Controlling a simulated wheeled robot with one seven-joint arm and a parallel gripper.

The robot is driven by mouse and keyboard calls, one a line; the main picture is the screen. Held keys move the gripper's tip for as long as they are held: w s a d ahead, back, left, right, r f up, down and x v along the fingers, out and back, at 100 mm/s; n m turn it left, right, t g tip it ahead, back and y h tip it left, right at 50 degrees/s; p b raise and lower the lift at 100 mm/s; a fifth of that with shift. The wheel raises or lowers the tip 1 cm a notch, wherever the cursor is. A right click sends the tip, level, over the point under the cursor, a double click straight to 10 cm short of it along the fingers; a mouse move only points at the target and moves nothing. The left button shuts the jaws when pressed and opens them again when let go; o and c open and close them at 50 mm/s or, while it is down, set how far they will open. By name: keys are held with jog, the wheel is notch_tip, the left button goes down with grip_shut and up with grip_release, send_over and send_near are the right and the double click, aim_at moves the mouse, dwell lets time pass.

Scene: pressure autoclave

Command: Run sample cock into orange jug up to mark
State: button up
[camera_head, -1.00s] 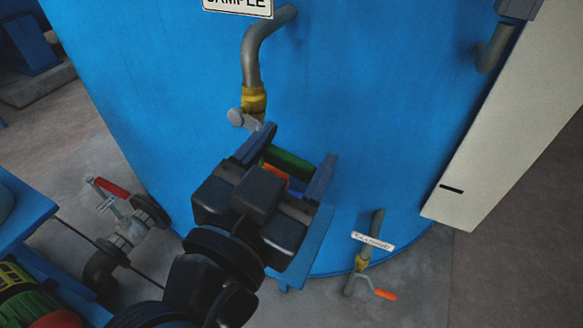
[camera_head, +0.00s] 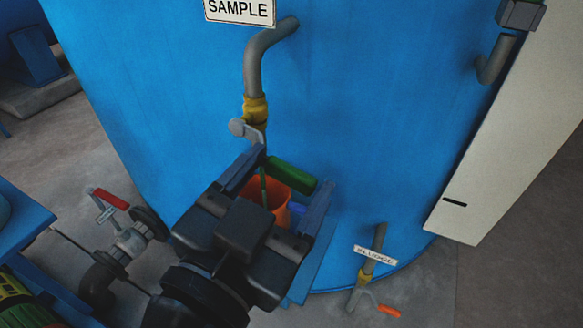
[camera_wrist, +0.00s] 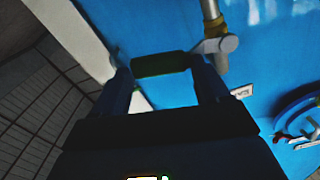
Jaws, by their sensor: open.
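The sample cock (camera_head: 255,108) is a yellow valve on a grey pipe under the SAMPLE sign (camera_head: 240,10). Its grey lever ends in a green grip (camera_head: 292,175), which lies crosswise at the tips of my gripper's fingers. My gripper (camera_head: 284,182) is open, with one finger near each end of the grip. The wrist view also shows the green grip (camera_wrist: 160,64) across the fingertips. The orange jug (camera_head: 275,188) is below the cock, partly hidden by my gripper. A thin green upright strip shows in front of or inside the jug; I cannot tell which. The jug's mark and level cannot be made out.
The blue tank (camera_head: 390,130) fills the background. A sludge valve with an orange handle (camera_head: 388,310) is low on the right. A red-handled valve (camera_head: 107,198) is at the left. A pale panel (camera_head: 500,150) stands at the right.

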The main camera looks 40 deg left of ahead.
jog(key=v, duration=0.5)
jog(key=shift+s, duration=0.35)
dwell(7.2)
